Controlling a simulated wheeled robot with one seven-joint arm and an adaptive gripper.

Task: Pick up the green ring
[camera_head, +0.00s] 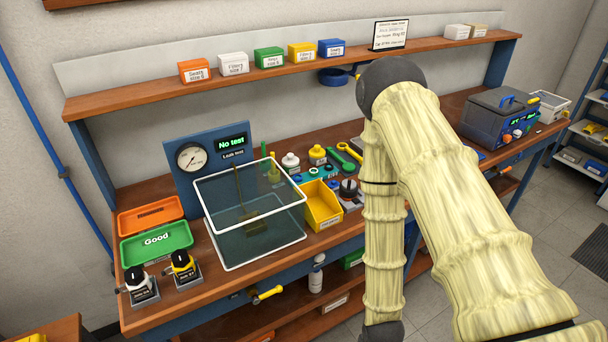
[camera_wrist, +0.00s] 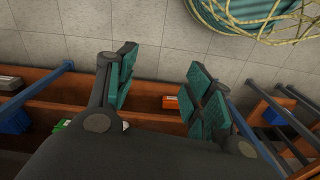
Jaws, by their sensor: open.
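I cannot pick out the green ring for certain. Several small rings seem to lie on a teal holder (camera_head: 318,174) in the middle of the bench in the head view, too small to tell apart. A green tool-like piece (camera_head: 348,152) lies behind it to the right. My gripper (camera_wrist: 165,88) is open and empty in the wrist view, with teal pads spread apart. It points at the floor and lower shelves, away from the bench top. In the head view my arm hangs in front of the bench, and the fingers do not show.
A clear box (camera_head: 250,262) and a yellow bin (camera_head: 322,206) stand left of my arm. The green Good tray (camera_head: 156,241) and an orange tray (camera_head: 150,215) are at the left. A blue machine (camera_head: 500,120) is at the right. A hose coil (camera_wrist: 250,18) lies on the floor.

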